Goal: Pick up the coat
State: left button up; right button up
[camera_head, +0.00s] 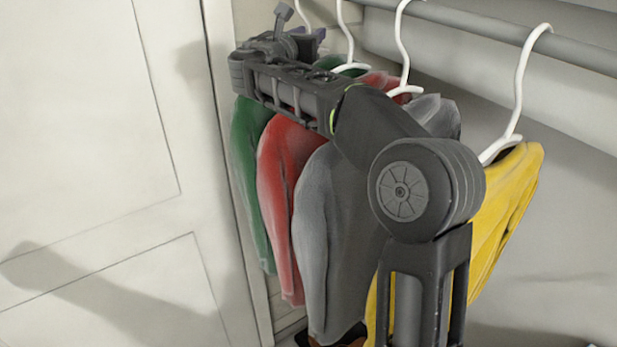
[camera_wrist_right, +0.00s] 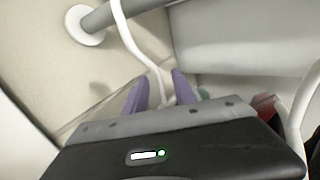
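Several coats hang from white hangers in the head view: a green coat (camera_head: 250,150), a red coat (camera_head: 283,190), a grey coat (camera_head: 335,235) and a yellow coat (camera_head: 508,200). My right arm reaches over them to the far-left end of the row. My right gripper (camera_head: 318,34) is partly hidden there by its own wrist. In the right wrist view, its purple fingers (camera_wrist_right: 160,92) stand apart, with the neck of a white hanger (camera_wrist_right: 146,58) showing in the gap. I cannot tell whether they touch it. My left gripper is not in view.
The hangers hang on a grey rail (camera_head: 480,27), whose round wall mount (camera_wrist_right: 85,25) shows in the right wrist view. A pale panelled door (camera_head: 90,120) stands left of the coats. Another white hanger (camera_wrist_right: 303,100) and something dark red are close on the right in the wrist view.

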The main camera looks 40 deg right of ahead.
jog(key=shift+c, duration=0.4)
grip_shut()
dwell(0.8)
jog(key=shift+r, duration=0.1)
